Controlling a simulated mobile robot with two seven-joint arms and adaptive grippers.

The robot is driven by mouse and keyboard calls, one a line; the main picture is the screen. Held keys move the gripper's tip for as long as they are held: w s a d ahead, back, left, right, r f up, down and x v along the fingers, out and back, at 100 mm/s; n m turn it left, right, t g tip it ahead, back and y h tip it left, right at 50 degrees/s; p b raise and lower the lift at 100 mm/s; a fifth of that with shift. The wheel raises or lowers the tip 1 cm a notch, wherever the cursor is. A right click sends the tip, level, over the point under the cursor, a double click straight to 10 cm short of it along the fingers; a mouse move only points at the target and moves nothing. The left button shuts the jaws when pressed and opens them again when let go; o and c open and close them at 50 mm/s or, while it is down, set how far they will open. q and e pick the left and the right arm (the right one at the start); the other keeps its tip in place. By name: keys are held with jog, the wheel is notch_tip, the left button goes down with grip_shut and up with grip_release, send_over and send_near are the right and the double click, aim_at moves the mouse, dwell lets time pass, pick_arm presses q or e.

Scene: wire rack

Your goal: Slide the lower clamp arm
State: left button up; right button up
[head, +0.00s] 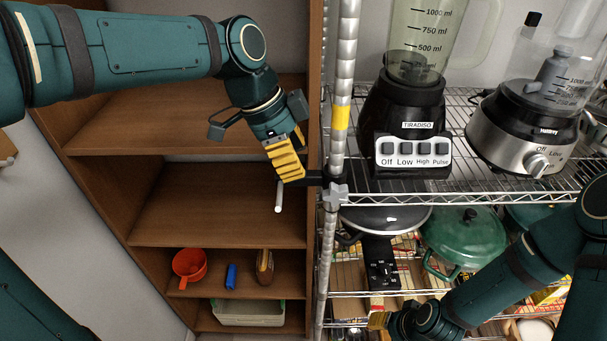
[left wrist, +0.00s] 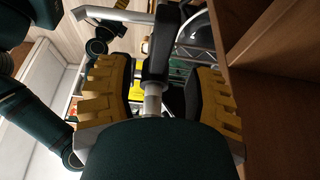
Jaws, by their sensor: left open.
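A grey clamp (head: 335,194) sits on the chrome rack post, with a short black clamp arm (head: 313,178) reaching left from it. A pale rod (head: 279,196) hangs at the arm's outer end. My left gripper (head: 288,166) is at this outer end, its yellow pads hiding part of the arm. In the left wrist view the black arm (left wrist: 157,55) and the metal rod (left wrist: 152,101) lie between the open fingers of my left gripper (left wrist: 160,98), with gaps on both sides. My right gripper (head: 379,319) is low at the rack; its jaw opening is unclear.
The wire rack (head: 480,190) holds a blender (head: 408,125) and a food processor (head: 520,125), with a green pot (head: 465,240) below.

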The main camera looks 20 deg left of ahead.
pick_arm(q)
jog(key=shift+x, duration=2.1)
grip_shut()
